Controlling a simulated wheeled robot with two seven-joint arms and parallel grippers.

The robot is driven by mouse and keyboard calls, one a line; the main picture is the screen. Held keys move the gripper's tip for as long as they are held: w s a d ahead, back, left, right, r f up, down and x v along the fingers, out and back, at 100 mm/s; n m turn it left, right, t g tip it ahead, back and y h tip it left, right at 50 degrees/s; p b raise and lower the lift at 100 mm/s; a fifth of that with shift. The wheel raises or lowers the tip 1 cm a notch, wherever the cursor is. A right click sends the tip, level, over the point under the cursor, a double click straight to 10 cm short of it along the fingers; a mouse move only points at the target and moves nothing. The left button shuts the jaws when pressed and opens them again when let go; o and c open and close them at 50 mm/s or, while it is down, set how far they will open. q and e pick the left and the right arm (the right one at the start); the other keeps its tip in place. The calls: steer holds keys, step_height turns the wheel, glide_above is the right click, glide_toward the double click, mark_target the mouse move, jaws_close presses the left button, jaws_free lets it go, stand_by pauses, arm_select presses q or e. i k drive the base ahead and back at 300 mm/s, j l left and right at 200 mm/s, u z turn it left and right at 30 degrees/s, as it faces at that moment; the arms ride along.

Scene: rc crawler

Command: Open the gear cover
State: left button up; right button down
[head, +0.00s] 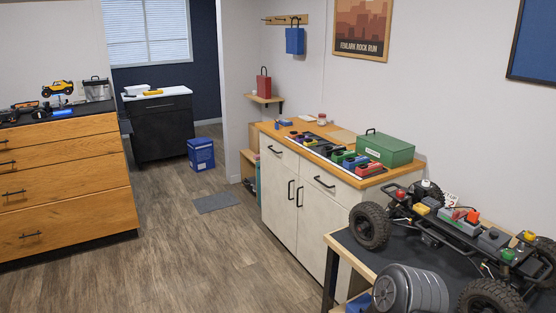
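A large RC crawler chassis (450,230) with big black tyres and no body shell stands on a dark-topped workbench (362,258) at the lower right. Red, yellow, green and grey parts sit along the chassis. A small tag marked 2 (452,199) stands near its middle. I cannot tell which part is the gear cover or whether it is open. The crawler's right end is cut off by the picture edge.
A wood-topped cabinet (300,205) with a green toolbox (386,149) and coloured blocks stands behind the workbench. A drawer unit (62,190) is at left. A blue bin (201,154) and grey mat (216,203) lie farther back. The middle floor is clear.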

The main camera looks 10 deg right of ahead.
mark_target(496, 238)
steer(key=z, duration=1.85)
